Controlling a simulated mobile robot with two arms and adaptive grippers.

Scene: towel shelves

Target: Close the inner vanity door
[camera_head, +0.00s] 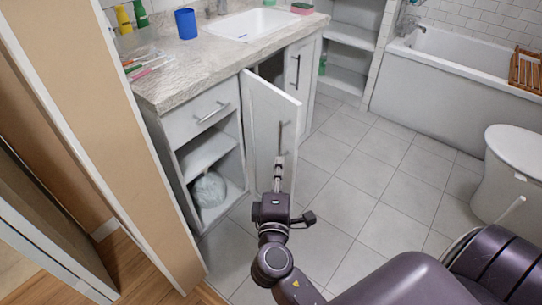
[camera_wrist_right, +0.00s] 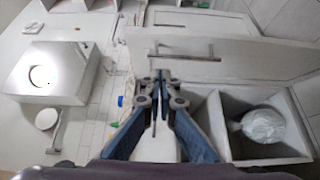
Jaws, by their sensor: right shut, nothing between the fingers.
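The open vanity door (camera_head: 262,115) is a white panel that stands swung out from the vanity, with a dark gap into the cabinet behind its top edge. Its bar handle (camera_head: 281,139) is on the outer face near the free edge; a bar handle on a white panel also shows in the right wrist view (camera_wrist_right: 185,57). My right gripper (camera_head: 279,162) is shut and empty, its tips in front of the door just below the handle. Whether the tips touch the door I cannot tell. The right wrist view shows its fingers together (camera_wrist_right: 160,76). My left gripper is not in view.
The vanity's marble counter (camera_head: 190,70) holds a blue cup (camera_head: 186,23) and a sink (camera_head: 250,24). Open shelves with a white bag (camera_head: 208,188) lie left of the door. Another door (camera_head: 303,62) is at the right. Tiled floor (camera_head: 350,185) is clear; a toilet (camera_head: 505,170) stands right.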

